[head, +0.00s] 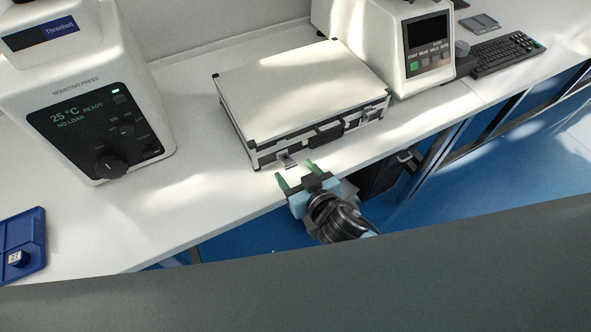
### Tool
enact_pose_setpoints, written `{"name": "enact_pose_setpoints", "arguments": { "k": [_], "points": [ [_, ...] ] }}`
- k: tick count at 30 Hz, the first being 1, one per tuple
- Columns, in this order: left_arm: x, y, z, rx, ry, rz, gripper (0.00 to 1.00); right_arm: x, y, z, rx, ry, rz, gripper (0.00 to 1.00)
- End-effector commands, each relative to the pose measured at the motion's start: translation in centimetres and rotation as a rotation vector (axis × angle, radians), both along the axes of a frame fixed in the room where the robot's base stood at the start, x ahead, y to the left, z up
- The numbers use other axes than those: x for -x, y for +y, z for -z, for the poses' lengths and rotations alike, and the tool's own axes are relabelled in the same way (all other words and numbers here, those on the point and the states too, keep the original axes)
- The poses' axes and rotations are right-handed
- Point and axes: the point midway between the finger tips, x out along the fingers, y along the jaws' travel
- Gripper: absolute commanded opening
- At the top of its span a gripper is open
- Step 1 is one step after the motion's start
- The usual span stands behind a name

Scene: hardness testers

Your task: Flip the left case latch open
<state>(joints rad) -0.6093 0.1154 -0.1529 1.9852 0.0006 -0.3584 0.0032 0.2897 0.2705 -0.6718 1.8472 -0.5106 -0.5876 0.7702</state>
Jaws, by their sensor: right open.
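A closed silver-white case (300,85) with black corners lies on the white bench, its front facing me. Its left latch (286,159) is a small metal plate at the left of the front side. It seems to stick out from the front, but it is too small to tell its exact angle. The right latch (372,113) is at the right of the front, and a black handle (327,134) sits between them. My right gripper (296,173) is open, its green fingers pointing at the left latch from just in front. I cannot tell whether they touch it. My left gripper is out of view.
A mounting press (85,95) stands left of the case and a tester (405,50) stands close behind its right end. A keyboard (507,53) is at the far right. A blue tray (22,240) is at lower left. The bench between press and case is clear.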

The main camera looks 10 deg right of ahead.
Motion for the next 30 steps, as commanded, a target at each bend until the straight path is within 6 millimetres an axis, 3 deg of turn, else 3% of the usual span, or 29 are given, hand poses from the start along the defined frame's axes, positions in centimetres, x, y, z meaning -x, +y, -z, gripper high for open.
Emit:
{"name": "enact_pose_setpoints", "arguments": {
  "k": [13, 30],
  "points": [
    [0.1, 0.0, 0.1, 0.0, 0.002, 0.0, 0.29, 5.5, -1.8, -1.9, -0.001, 0.001, 0.0, 0.62],
    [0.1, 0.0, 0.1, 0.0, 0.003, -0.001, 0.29, 6.1, -2.0, -2.3, 0.0, -0.001, 0.001, 0.62]
  ]
}}
